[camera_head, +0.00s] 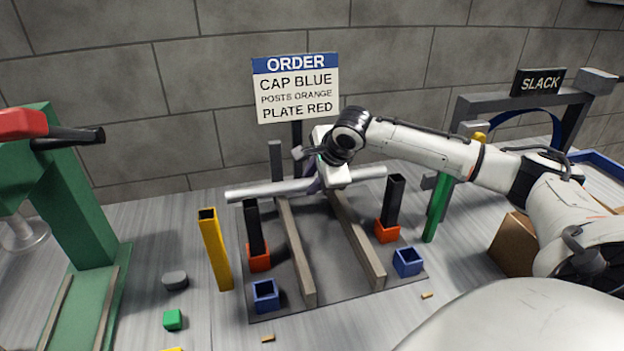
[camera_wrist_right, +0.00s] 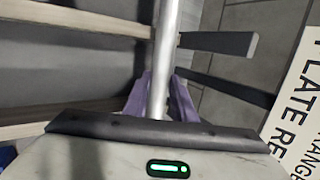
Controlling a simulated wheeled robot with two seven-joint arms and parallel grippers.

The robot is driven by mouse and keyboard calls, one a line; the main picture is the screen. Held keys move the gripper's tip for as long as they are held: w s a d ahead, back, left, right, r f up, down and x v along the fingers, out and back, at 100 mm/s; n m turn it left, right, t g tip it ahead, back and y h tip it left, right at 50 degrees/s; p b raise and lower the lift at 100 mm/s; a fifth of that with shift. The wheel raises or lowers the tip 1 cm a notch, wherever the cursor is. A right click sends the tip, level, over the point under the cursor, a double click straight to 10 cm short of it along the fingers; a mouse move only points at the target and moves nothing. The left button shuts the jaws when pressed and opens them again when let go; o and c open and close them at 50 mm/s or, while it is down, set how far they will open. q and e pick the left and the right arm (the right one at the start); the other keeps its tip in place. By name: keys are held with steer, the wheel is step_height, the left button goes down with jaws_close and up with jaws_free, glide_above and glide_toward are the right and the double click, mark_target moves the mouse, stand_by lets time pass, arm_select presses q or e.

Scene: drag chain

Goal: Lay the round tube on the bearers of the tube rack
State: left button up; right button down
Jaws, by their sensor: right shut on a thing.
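The round tube (camera_head: 255,190) is a long grey bar lying crosswise over the far part of the tube rack (camera_head: 325,300). My right gripper (camera_head: 314,184) is shut on it near its middle. In the right wrist view, the tube (camera_wrist_right: 166,45) runs up between the purple fingers (camera_wrist_right: 160,98). The rack's two bearers are pale rails, left (camera_head: 296,252) and right (camera_head: 357,240), and the tube crosses both. Whether it touches them or hangs just above is unclear. They also show at the left of the wrist view (camera_wrist_right: 85,18). My left gripper is out of view.
Black posts stand in orange sockets (camera_head: 259,258) (camera_head: 387,232) beside the bearers. Blue sockets (camera_head: 265,295) (camera_head: 407,262) are empty on top. A yellow post (camera_head: 215,250), a green press (camera_head: 75,215), an order sign (camera_head: 297,90) and a slack frame (camera_head: 538,84) surround the rack.

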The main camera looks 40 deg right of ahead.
steer(key=c, duration=1.4)
jaws_free()
steer(key=v, duration=1)
steer(key=shift+s+r, duration=0.1)
steer(key=shift+r, duration=0.1)
